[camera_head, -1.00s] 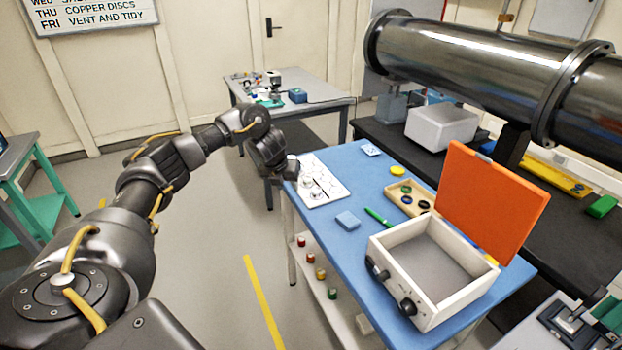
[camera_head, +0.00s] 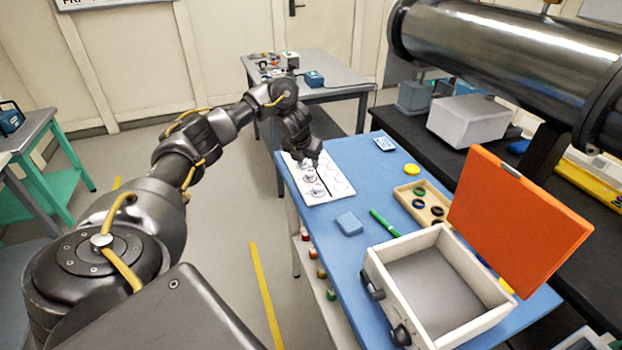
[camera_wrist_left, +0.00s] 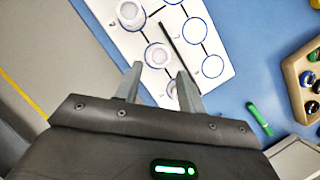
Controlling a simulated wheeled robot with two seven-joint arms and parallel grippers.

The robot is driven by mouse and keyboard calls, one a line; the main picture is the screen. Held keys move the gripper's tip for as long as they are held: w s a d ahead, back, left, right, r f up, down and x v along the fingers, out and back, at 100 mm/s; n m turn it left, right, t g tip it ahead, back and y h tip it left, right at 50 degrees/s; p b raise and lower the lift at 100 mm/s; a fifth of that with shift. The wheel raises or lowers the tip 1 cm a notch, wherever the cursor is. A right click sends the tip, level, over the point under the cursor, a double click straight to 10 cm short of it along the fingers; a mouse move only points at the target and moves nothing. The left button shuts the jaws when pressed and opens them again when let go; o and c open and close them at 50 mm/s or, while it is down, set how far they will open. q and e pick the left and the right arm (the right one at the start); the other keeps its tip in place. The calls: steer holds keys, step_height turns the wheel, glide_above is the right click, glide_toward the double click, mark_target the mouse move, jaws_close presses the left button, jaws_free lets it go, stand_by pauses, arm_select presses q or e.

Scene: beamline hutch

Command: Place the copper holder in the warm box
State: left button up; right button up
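The warm box (camera_head: 379,259) is a white box at the near right of the blue table, with its orange lid (camera_head: 520,220) standing open and its inside empty. Several small round holders stand on a white sheet with printed circles (camera_head: 341,176). In the left wrist view one holder (camera_wrist_left: 158,54) has a pinkish middle; I cannot tell for sure that it is the copper one. A paler holder (camera_wrist_left: 130,13) stands beyond it, and another (camera_wrist_left: 172,91) shows partly between my fingers. My left gripper (camera_wrist_left: 160,69) is open above the sheet, its fingers apart. My right gripper is out of view.
A blue block (camera_head: 349,223), a green pen (camera_head: 384,222) and a wooden tray (camera_head: 423,191) with dark rings lie between sheet and box. A yellow disc (camera_head: 411,169) lies behind. A large steel pipe (camera_head: 500,50) hangs over the dark bench at the right.

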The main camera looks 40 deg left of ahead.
mark_target(310, 173)
arm_select(q)
steer(key=shift+w+f, duration=0.35)
steer(key=shift+f, duration=0.4)
steer(key=x, duration=0.2)
steer(key=p+x, duration=0.1)
steer(key=shift+s+a+f, duration=0.1)
steer(key=shift+f, duration=0.3)
steer(key=shift+a+f, duration=0.15)
steer(key=shift+f, duration=0.35)
steer(key=c, duration=0.8)
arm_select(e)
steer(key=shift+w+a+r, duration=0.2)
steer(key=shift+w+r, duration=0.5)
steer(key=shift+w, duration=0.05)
arm_select(q)
steer(key=shift+r, duration=0.2)
